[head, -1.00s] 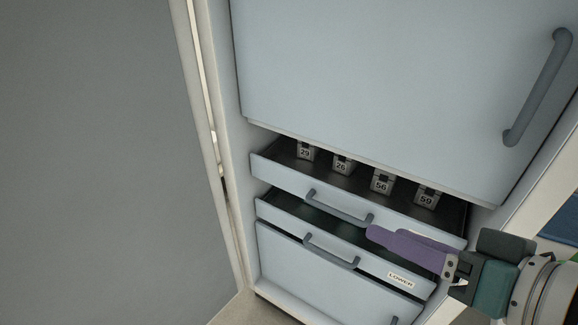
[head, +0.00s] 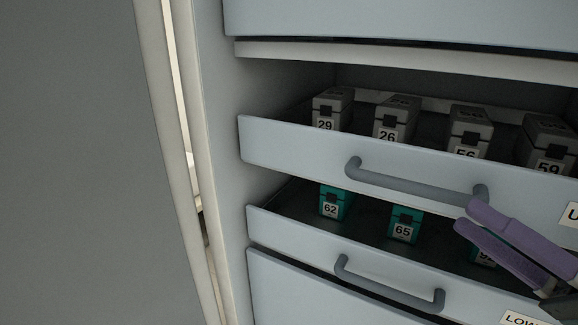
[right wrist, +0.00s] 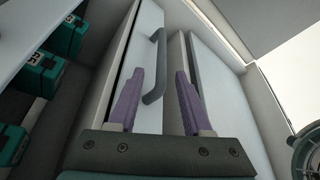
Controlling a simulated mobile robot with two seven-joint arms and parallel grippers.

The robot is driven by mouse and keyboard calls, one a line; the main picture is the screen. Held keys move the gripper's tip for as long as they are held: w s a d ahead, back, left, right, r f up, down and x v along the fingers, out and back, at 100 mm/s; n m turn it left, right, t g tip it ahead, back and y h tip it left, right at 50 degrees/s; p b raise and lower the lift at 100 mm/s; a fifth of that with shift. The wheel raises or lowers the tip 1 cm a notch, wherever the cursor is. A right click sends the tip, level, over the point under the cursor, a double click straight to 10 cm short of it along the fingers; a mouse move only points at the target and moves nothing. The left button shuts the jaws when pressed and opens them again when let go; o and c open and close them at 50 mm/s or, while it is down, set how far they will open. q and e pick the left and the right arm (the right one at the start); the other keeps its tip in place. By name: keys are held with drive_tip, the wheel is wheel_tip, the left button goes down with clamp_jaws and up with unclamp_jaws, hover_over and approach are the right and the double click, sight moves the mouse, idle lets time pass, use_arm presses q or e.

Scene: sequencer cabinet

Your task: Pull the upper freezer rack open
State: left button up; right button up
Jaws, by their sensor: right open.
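The upper freezer rack (head: 315,158) stands partly pulled out in the head view, with several grey numbered boxes inside. Its grey bar handle (head: 415,184) runs across the front. My right gripper (head: 467,217) is open and empty, its purple fingertips by the right end of that handle, the lower one below it. I cannot tell whether they touch it. In the right wrist view the fingers (right wrist: 158,75) are spread, with a grey handle (right wrist: 155,68) between them in the picture; which rack it belongs to is unclear. My left gripper is not in view.
The lower rack (head: 300,233) is also partly out, holding teal boxes (head: 404,225) and bearing its own handle (head: 385,290). A closed front lies above the racks. A large grey panel (head: 80,160) fills the left side.

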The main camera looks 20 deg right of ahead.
sight(417, 190)
drive_tip(key=x, duration=0.5)
drive_tip(key=b+x, duration=0.1)
drive_tip(key=x, duration=0.2)
drive_tip(key=shift+s+a+f, duration=0.1)
drive_tip(key=shift+s+a, duration=0.1)
drive_tip(key=shift+a, duration=0.2)
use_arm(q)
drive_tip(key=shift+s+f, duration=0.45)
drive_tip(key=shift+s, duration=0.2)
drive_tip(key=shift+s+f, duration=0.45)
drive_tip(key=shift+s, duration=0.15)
use_arm(e)
drive_tip(key=shift+c, duration=0.3)
clamp_jaws()
